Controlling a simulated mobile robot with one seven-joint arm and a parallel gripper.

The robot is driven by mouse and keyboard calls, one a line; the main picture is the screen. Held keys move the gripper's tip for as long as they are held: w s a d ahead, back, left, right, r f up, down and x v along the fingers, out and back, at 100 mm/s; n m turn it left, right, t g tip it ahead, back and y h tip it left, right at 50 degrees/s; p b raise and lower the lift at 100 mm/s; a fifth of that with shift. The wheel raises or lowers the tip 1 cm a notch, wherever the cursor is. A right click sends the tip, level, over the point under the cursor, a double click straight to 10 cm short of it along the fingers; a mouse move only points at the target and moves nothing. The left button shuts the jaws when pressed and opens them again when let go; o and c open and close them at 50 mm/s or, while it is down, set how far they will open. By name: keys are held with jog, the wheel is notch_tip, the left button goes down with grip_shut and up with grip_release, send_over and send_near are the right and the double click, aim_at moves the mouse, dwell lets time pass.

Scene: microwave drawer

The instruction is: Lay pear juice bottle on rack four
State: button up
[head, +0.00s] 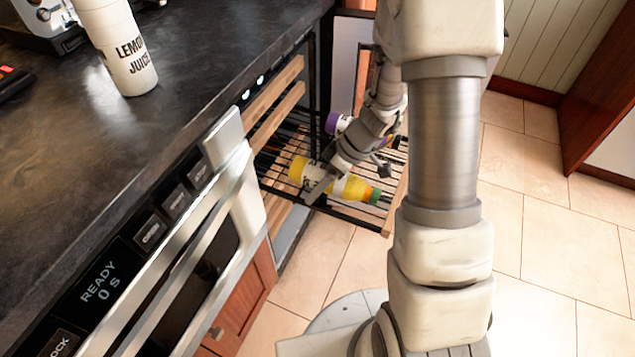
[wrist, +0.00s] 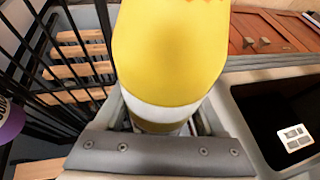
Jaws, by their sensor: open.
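The far finger is hidden, and I cannot tell whether the fingers touch the bottle.
A purple-capped bottle (head: 335,122) lies farther back on the rack, partly behind my arm. A white lemon juice bottle (head: 128,55) stands on the dark counter (head: 60,150). The microwave front (head: 170,240) is at the near left. The tiled floor at right is clear.

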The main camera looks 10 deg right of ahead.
jog(key=w+p+v, duration=0.1)
jog(key=p+v, duration=0.5)
jog(key=v, duration=1.1)
jog(key=shift+s, duration=0.35)
jog(key=shift+a+r, duration=0.1)
jog(key=shift+r, duration=0.05)
